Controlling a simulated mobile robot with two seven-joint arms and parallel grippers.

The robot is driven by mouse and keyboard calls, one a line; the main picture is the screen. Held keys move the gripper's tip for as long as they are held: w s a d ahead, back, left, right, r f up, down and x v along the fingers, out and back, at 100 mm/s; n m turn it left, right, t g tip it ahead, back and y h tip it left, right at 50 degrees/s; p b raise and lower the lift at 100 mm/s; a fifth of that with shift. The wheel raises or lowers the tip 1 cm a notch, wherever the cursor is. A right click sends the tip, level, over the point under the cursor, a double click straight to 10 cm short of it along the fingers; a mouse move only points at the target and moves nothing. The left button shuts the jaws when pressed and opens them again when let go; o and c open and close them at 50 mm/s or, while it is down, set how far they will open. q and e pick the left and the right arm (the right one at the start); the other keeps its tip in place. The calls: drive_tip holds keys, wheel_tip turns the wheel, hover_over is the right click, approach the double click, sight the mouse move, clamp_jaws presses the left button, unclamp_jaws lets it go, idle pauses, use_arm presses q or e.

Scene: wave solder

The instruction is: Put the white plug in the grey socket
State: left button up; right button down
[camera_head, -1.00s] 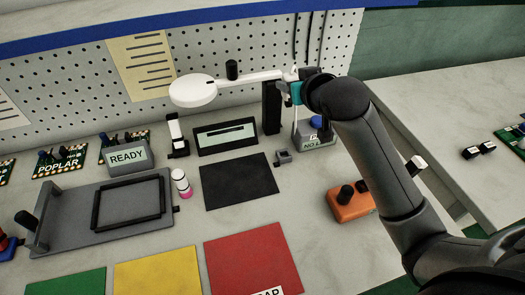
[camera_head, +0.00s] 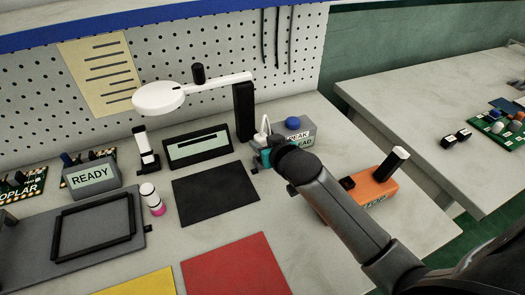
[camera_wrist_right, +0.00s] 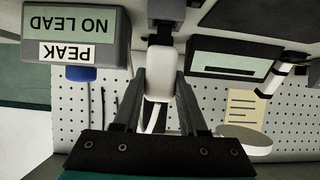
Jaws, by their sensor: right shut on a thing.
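My right gripper (camera_wrist_right: 158,95) is shut on the white plug (camera_wrist_right: 160,84), which sits between the two dark fingers in the right wrist view. In the head view my right gripper (camera_head: 262,158) is low over the bench and hides most of the plug; a thin white piece, which looks like its cord (camera_head: 264,127), rises behind it. The grey socket (camera_wrist_right: 160,32) is straight ahead of the plug's end, in line with it. I cannot tell whether they touch. In the head view only a dark edge of the socket (camera_head: 254,170) shows beside the gripper. My left gripper is not in view.
A grey box with a blue knob (camera_head: 293,124) stands just behind the gripper. A black mat (camera_head: 214,193) lies to its left, a black-framed display (camera_head: 198,146) and lamp post (camera_head: 244,110) behind. An orange block (camera_head: 370,188) is to the right, near my arm.

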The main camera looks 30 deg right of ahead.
wheel_tip(320, 180, down, 2)
drive_tip(key=shift+f, duration=0.1)
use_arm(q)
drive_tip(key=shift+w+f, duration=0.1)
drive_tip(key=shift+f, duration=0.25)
use_arm(e)
drive_tip(key=shift+c, duration=2.3)
unclamp_jaws()
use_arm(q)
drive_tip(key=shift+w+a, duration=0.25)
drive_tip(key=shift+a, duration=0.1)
